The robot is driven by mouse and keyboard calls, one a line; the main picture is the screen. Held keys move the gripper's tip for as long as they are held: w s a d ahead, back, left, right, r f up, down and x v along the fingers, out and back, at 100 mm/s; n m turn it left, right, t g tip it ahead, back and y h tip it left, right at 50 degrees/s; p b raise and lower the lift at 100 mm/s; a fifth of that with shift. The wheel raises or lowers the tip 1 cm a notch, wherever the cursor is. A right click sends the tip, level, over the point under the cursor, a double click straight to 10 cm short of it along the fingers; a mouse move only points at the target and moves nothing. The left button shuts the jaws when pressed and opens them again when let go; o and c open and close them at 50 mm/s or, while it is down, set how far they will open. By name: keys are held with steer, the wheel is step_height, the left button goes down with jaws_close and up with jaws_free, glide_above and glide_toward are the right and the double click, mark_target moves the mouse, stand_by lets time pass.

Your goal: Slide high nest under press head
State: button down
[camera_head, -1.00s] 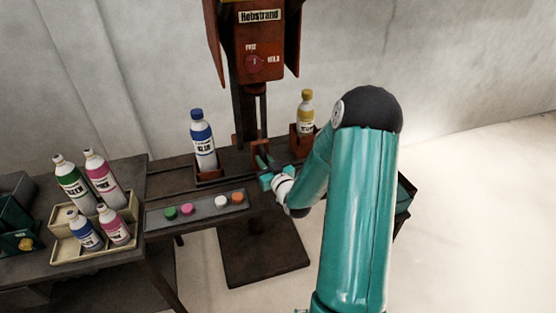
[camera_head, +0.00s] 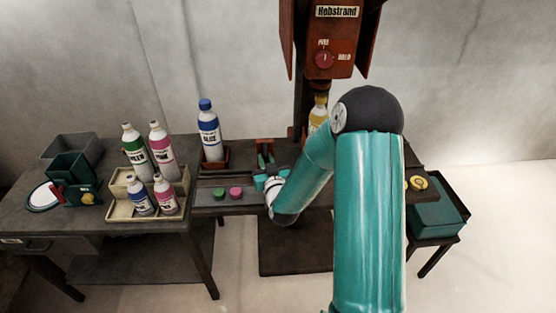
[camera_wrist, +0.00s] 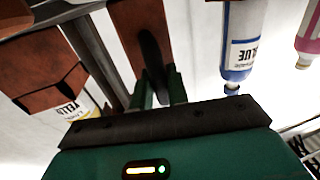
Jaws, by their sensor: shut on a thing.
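The press head (camera_head: 325,40) is red-brown, with a dial and a ram pointing down. The yellow-capped bottle (camera_head: 318,112) stands upright just below the ram, partly behind my arm. Its red-brown high nest (camera_wrist: 38,78) shows in the wrist view and is mostly hidden in the head view. The blue-capped bottle (camera_head: 209,135) stands in a low nest (camera_head: 214,160) further left. Between the nests, my gripper (camera_head: 268,176) is shut on a red-brown upright handle (camera_wrist: 143,35). The contact is partly hidden in both views.
A pale rack (camera_head: 120,210) with several paint bottles stands left. A tray (camera_head: 208,197) with coloured discs lies in front of the slide, partly behind my arm. Teal bins stand at far left (camera_head: 68,178) and right (camera_head: 436,218). A wall is behind.

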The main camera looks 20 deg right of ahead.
steer(key=shift+w+a, duration=0.15)
steer(key=shift+a, duration=0.25)
steer(key=shift+a+r, duration=0.1)
steer(key=shift+a, duration=0.1)
steer(key=c, duration=1.4)
jaws_free()
steer(key=shift+w, duration=0.2)
steer(key=shift+s, duration=0.1)
steer(key=shift+s+d, duration=0.1)
steer(key=shift+s, duration=0.05)
steer(key=shift+s, duration=0.1)
